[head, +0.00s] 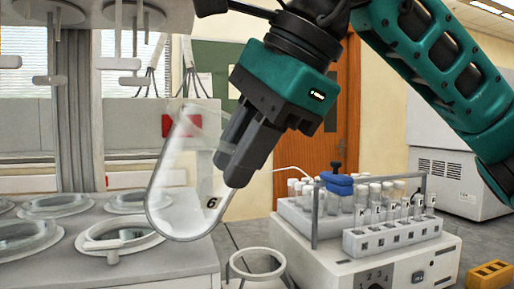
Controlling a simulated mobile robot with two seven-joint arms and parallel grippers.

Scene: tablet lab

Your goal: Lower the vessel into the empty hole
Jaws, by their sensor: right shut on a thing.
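The vessel (178,180) is a clear, round-bottomed glass with a black "6" near its lower right. My right gripper (232,160) is shut on its right-hand wall and holds it tilted in the air, its rounded bottom toward the lower left. In the picture the vessel's bottom overlaps the right edge of the white deck (190,262). The deck has several round, rimmed holes. The front right hole (118,238) lies just left of the vessel's bottom. I cannot tell for certain which hole is empty. My left gripper is not in view.
Stirrer shafts hang from the white head (97,12) above the deck, beside a grey column (75,110). A ring stand (254,264) stands below the vessel. At right a white device (350,267) carries racks of capped tubes. A yellow block (490,275) lies far right.

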